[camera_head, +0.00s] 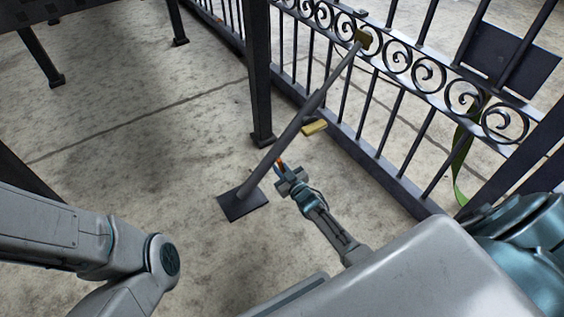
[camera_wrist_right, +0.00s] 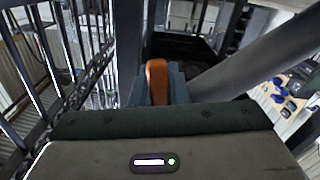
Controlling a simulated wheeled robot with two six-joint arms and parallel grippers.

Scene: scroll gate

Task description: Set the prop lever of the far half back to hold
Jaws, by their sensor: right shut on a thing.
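The prop (camera_head: 299,121) is a dark slanted pole. A small orange lever (camera_head: 281,164) shows beside the lower part of the pole. My right gripper (camera_head: 283,173) is at the lever; in the right wrist view the orange lever (camera_wrist_right: 157,80) stands between its fingers, and the gripper is shut on it. The prop pole (camera_wrist_right: 255,62) also passes on the right there. My left arm shows at the left, but its gripper is out of view.
A dark post (camera_head: 258,75) stands behind the prop. A green strap (camera_head: 462,150) hangs on the gate at the right.

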